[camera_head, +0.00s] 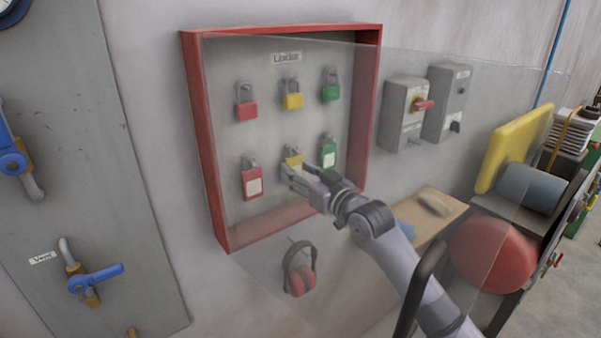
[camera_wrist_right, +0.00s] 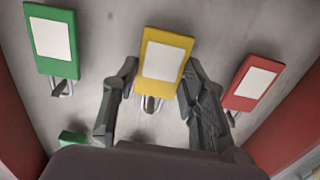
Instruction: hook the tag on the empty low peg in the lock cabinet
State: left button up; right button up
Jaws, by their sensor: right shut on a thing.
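The lock cabinet (camera_head: 213,140) is a red-framed box on the wall with two rows of hanging items. My right gripper (camera_head: 304,178) is inside it at the middle of the low row, shut on a yellow tag (camera_head: 292,159) with a white label. In the right wrist view the yellow tag (camera_wrist_right: 163,66) sits between the two fingers (camera_wrist_right: 161,72), with a metal loop at its lower edge. The gripper partly hides it in the head view. I cannot tell whether the loop is on the peg. My left gripper is not in view.
In the low row, a red tag (camera_head: 252,183) hangs left and a green tag (camera_head: 329,157) right, close beside the gripper. Red, yellow and green padlocks hang above. A clear panel (camera_head: 480,90) extends right of the cabinet. Ear defenders (camera_head: 300,270) hang below.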

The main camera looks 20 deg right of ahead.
jog(key=shift+f, duration=0.3)
jog(key=o, duration=1)
jog(key=shift+w+r, duration=0.1)
jog(key=shift+o, duration=0.2)
